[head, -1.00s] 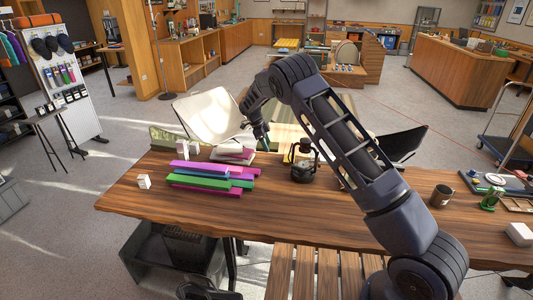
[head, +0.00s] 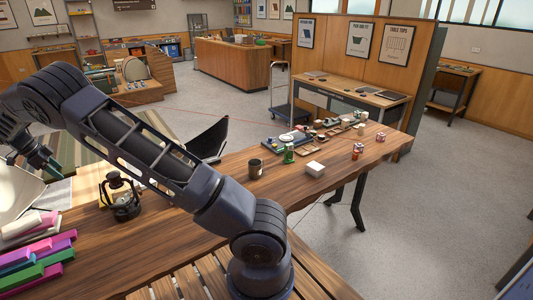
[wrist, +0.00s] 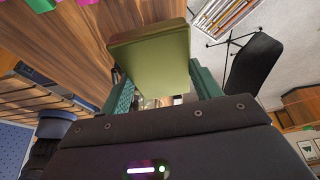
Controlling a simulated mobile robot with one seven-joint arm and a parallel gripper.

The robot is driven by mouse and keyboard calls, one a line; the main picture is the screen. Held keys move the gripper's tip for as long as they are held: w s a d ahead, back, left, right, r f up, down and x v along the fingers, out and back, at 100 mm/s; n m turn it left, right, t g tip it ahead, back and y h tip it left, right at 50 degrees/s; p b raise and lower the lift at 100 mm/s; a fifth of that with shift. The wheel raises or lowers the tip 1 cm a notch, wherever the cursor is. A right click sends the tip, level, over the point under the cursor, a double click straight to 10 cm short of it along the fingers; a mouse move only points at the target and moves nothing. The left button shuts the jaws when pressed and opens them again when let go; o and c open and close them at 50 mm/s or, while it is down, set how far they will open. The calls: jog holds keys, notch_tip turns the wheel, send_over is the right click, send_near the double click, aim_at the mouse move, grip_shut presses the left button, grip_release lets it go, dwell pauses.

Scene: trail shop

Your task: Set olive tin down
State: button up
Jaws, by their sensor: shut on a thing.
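The olive tin (wrist: 150,60) is a flat-faced, yellow-green block in the wrist view. My gripper (wrist: 160,92) is shut on it, with one teal finger on each side. In the wrist view the wooden table top shows behind and to the left of the tin. In the head view my gripper (head: 42,160) is at the left edge, past the far side of the table (head: 190,235). The tin cannot be made out in the head view.
A dark mug (head: 255,169), a green item (head: 289,154) and a white box (head: 315,168) are further right. Bare wood lies between lantern and mug.

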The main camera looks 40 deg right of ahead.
jog(key=w+d+m+g, duration=0.15)
jog(key=w+d, duration=0.25)
jog(key=d, duration=0.6)
jog(key=w+d+m, duration=0.2)
jog(key=w+d, duration=0.3)
jog(key=d, duration=0.6)
jog(key=w+d+m, duration=0.1)
jog(key=w+d, duration=0.3)
jog(key=d, duration=0.6)
jog(key=s+d+m+g+y, duration=0.15)
jog(key=d+m, duration=0.35)
jog(key=d, duration=3.1)
jog(key=s+d+m+g, duration=0.15)
jog(key=s+d, duration=0.35)
jog(key=d, duration=0.5)
jog(key=s+d+m+y, duration=0.15)
jog(key=s+d, duration=0.25)
jog(key=d, duration=0.6)
jog(key=s+d+m, duration=0.2)
jog(key=s+d, duration=0.3)
jog(key=d, duration=0.5)
jog(key=s+d+m+y, duration=0.2)
jog(key=s+d+m, duration=0.2)
jog(key=s+d, duration=2.05)
jog(key=f, duration=0.6)
jog(key=s+a+f, duration=0.1)
jog(key=f, duration=1.2)
jog(key=shift+s+a+f, duration=0.3)
jog(key=shift+a+f, duration=0.05)
